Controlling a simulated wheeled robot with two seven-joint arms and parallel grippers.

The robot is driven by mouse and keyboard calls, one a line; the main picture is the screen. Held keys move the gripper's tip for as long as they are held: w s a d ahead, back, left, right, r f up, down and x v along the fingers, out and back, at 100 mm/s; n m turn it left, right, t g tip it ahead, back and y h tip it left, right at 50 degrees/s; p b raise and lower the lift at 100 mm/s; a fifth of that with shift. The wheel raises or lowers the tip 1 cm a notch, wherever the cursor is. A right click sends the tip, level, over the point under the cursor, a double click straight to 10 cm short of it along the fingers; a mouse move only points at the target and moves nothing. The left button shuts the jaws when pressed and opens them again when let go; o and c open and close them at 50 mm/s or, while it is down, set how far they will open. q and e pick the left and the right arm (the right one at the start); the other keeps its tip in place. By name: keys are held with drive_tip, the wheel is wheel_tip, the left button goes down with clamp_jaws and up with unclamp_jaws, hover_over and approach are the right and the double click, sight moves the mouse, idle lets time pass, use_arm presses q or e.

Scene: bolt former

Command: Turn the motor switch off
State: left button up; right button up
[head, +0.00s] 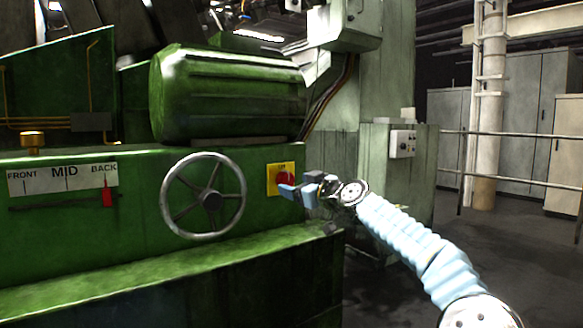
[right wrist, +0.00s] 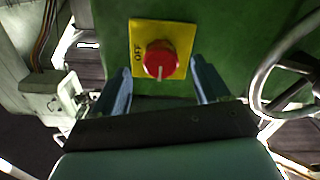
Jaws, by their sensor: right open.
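The motor switch is a red round knob (right wrist: 161,60) on a yellow plate (right wrist: 182,30), fixed to the green machine front. The plate reads OFF at its left edge in the right wrist view, and a pale mark on the knob points toward the bottom of that picture. In the head view the knob (head: 286,178) is partly hidden by my right gripper (head: 293,190). In the wrist view my right gripper (right wrist: 160,85) is open, one finger on each side of the knob, with gaps between. I cannot tell the depth. My left gripper is not in view.
A spoked handwheel (head: 209,198) stands out just left of the switch. Further left is a FRONT-MID-BACK scale (head: 63,178) with a red pointer (head: 107,195). A green ledge (head: 170,265) juts out below. A grey control box (head: 402,144) is at the right.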

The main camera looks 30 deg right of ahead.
sight(289, 182)
drive_tip(key=shift+w+a+r+p, duration=0.15)
drive_tip(key=shift+w+p, duration=0.45)
drive_tip(key=shift+w, duration=0.55)
drive_tip(key=shift+w+f, duration=0.2)
drive_tip(key=shift+w, duration=0.2)
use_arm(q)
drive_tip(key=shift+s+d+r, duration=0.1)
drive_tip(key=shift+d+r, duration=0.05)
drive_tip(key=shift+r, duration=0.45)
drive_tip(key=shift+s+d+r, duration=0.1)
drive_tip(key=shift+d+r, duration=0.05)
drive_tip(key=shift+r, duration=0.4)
use_arm(e)
drive_tip(key=c, duration=1)
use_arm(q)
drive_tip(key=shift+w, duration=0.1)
use_arm(e)
drive_tip(key=shift+c, duration=0.2)
